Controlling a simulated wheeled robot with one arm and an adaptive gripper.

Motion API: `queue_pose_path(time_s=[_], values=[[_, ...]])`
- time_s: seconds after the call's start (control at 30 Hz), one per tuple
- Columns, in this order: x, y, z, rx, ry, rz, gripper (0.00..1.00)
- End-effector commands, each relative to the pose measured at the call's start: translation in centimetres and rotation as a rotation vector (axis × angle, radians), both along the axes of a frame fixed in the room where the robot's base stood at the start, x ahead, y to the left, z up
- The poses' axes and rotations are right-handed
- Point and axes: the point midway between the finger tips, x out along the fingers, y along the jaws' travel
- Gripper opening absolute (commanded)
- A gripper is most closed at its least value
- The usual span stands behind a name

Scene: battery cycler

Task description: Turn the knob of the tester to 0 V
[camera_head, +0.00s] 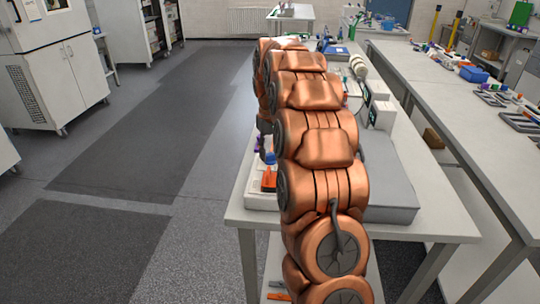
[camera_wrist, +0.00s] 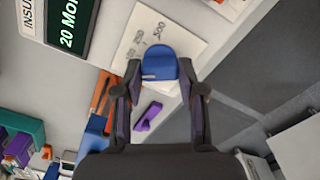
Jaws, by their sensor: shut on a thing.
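The blue knob (camera_wrist: 159,62) sits on a pale panel with black printed markings (camera_wrist: 150,35), in the upper middle of the wrist view. A short white line shows on its lower left part. My gripper (camera_wrist: 160,80) is shut on the knob, with one dark finger on each side of it. The tester's dark display (camera_wrist: 72,28) shows pale green characters reading "20 MO", cut off by the picture edge. A label beside it starts with "INSU" (camera_wrist: 27,14). In the head view my copper arm hides the gripper and the knob.
In the wrist view, a purple piece (camera_wrist: 147,117) and an orange-and-black tool (camera_wrist: 104,92) lie near the fingers. A green box (camera_wrist: 22,127) is at the left. In the head view, a long bench (camera_head: 425,70) with parts stands right; open floor (camera_head: 135,130) is left.

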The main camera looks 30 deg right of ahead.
Motion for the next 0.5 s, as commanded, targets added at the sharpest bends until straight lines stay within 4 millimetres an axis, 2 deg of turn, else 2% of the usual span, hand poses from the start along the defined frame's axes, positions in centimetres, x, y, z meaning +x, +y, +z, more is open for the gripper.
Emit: queue_pose_path(time_s=[0.3,0.5], values=[[0.1,0.08,-0.04,0.0,-0.003,0.273,0.05],[0.12,0.07,0.02,0.001,-0.004,0.396,0.05]])
